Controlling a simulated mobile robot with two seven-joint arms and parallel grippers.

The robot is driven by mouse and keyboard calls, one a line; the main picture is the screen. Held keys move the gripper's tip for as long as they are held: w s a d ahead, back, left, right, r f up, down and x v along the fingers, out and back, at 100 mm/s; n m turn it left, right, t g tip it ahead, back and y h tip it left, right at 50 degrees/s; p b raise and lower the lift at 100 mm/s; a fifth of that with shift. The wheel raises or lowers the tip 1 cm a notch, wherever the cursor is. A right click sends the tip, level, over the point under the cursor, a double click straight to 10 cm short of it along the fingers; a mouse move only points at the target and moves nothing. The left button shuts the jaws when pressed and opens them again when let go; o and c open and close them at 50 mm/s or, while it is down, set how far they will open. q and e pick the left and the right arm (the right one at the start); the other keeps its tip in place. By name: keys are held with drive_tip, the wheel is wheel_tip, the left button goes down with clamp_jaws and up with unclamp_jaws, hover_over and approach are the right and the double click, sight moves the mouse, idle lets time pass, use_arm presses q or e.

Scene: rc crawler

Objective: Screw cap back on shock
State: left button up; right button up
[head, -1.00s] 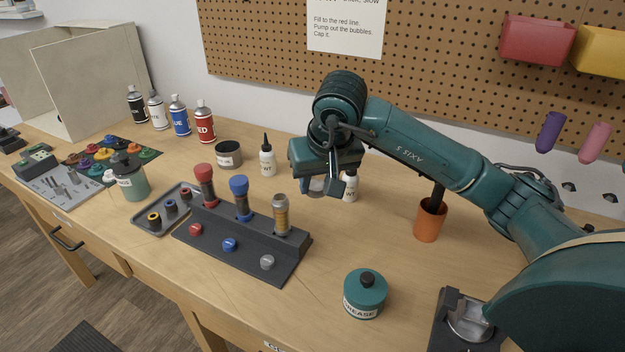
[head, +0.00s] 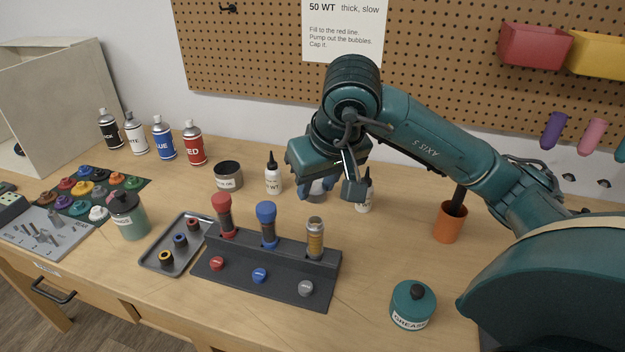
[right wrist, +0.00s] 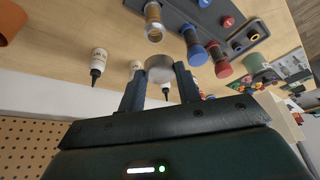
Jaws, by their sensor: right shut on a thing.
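My right gripper (head: 334,188) is shut on a grey cap (right wrist: 159,68), which shows between its fingers in the right wrist view (right wrist: 159,88). The uncapped shock (head: 315,240) has an amber body and an open top, and stands upright at the right end of the dark rack (head: 322,277). The gripper and cap are apart from it, above and behind it in the head view. The open shock also shows in the right wrist view (right wrist: 153,20), just beyond the cap. My left gripper is not in view.
A red-capped shock (head: 223,214) and a blue-capped shock (head: 267,224) stand in the same rack. Two white bottles (head: 273,180) (head: 364,193) stand behind. A grease jar (head: 412,304) and an orange cup (head: 449,222) are at right. The bench between them is clear.

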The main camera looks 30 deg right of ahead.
sight(315, 220)
drive_tip(key=shift+d, duration=0.1)
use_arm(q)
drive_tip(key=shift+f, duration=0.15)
